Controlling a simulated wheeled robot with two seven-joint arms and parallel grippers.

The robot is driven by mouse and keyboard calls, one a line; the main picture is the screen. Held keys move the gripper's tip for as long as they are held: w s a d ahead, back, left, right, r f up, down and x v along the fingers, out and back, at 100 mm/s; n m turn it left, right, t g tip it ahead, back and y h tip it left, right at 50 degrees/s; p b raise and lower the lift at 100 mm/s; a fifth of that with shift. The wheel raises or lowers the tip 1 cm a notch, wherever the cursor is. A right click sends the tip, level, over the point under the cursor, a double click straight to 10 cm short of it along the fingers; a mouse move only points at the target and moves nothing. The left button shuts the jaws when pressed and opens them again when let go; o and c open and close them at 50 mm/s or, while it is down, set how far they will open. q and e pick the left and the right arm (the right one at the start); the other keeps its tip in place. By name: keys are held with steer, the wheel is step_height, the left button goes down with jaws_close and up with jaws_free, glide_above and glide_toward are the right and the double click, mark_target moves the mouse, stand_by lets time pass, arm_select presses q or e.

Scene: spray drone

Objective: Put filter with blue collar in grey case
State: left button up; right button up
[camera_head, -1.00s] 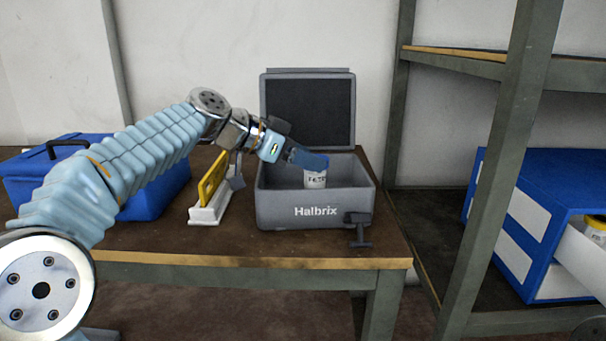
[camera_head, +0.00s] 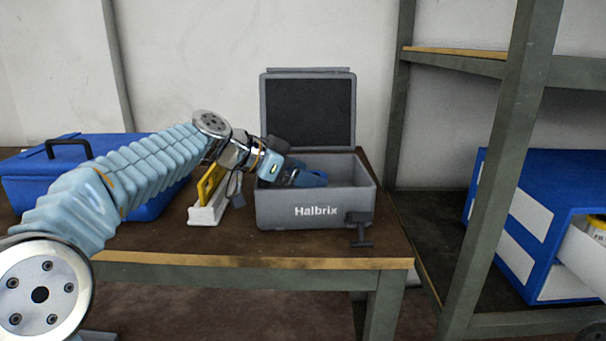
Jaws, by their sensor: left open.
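The grey case (camera_head: 285,221), marked Halbrix, stands on the table with its lid raised against the wall. My left gripper (camera_head: 312,178) reaches in over the case's left side, low inside it, with its jaws open. The filter is not visible now; the case's front wall and my gripper hide part of the inside. I cannot see a blue collar or tell whether the gripper touches the filter. My right gripper is not in view.
A blue toolbox (camera_head: 150,205) stands at the left of the table (camera_head: 180,245). A yellow and white item (camera_head: 207,212) stands just left of the case. A metal shelf (camera_head: 490,180) with a blue drawer unit (camera_head: 520,235) is at the right.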

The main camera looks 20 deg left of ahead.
arm_select(q)
steer(key=shift+r+p, duration=0.3)
steer(key=v, duration=1.1)
steer(key=shift+s+a, duration=0.3)
